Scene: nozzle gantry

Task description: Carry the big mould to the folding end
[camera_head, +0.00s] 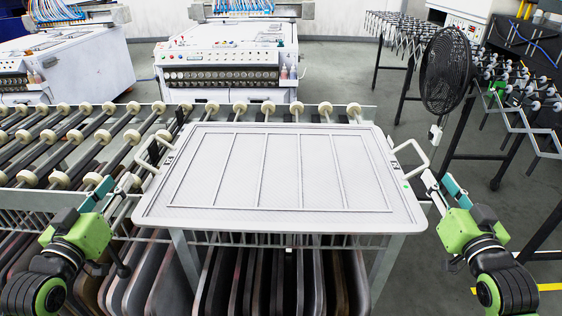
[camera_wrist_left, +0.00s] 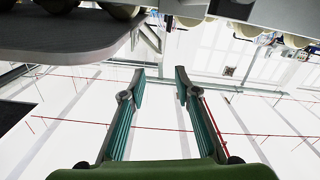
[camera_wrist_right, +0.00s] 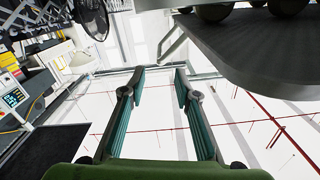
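The big mould (camera_head: 284,222) is a wide white rectangular panel with raised ribs, lying flat in the middle of the head view. It has a left handle (camera_head: 139,152) and a right handle (camera_head: 424,152). My left gripper (camera_head: 115,186) is just outside and below the left handle. My right gripper (camera_head: 436,182) is just outside the right handle. In the left wrist view the fingers (camera_wrist_left: 158,78) are apart with nothing between them; the handle (camera_wrist_left: 152,38) shows beyond the tips. The right wrist view shows the same open fingers (camera_wrist_right: 160,78), with a handle (camera_wrist_right: 173,42) beyond.
A roller conveyor (camera_head: 60,150) runs along the left and behind the mould. Several dark plates (camera_head: 270,282) stand in a rack underneath. A white machine (camera_head: 225,60) is behind. A black fan (camera_head: 446,70) and roller racks (camera_head: 505,90) stand at right, with grey floor between.

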